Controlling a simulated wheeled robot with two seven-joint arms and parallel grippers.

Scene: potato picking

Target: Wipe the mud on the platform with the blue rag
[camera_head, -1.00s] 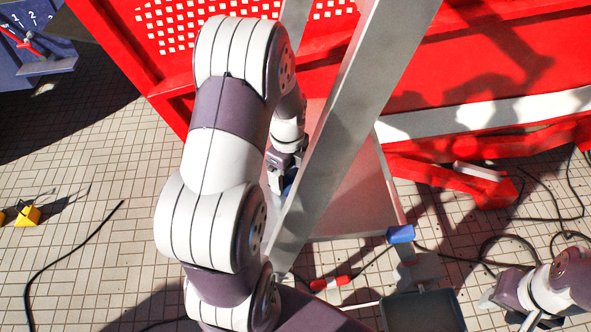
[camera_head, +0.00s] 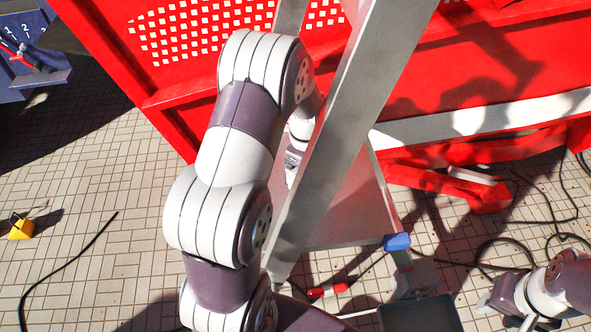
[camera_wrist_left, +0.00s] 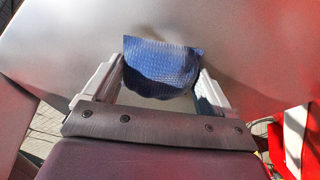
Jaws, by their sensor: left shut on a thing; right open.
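The blue rag (camera_wrist_left: 163,66) is bunched between the fingers of my left gripper (camera_wrist_left: 160,85) in the left wrist view. That gripper is shut on it, and the rag lies against or just over the grey metal platform (camera_wrist_left: 60,40). In the head view the platform (camera_head: 345,212) is partly behind a slanted metal beam, and my left gripper (camera_head: 292,170) shows only in part beside that beam. A faint darker patch lies right of the rag in the wrist view; I cannot tell mud from shadow. My right gripper (camera_head: 502,308) is open and empty at the lower right.
The slanted metal beam (camera_head: 335,130) stands close to my left arm. A red machine wall (camera_head: 480,70) closes off the back. A blue piece (camera_head: 397,242) sits at the platform's front corner. A dark tray (camera_head: 420,314) and black cables (camera_head: 545,225) are lower right.

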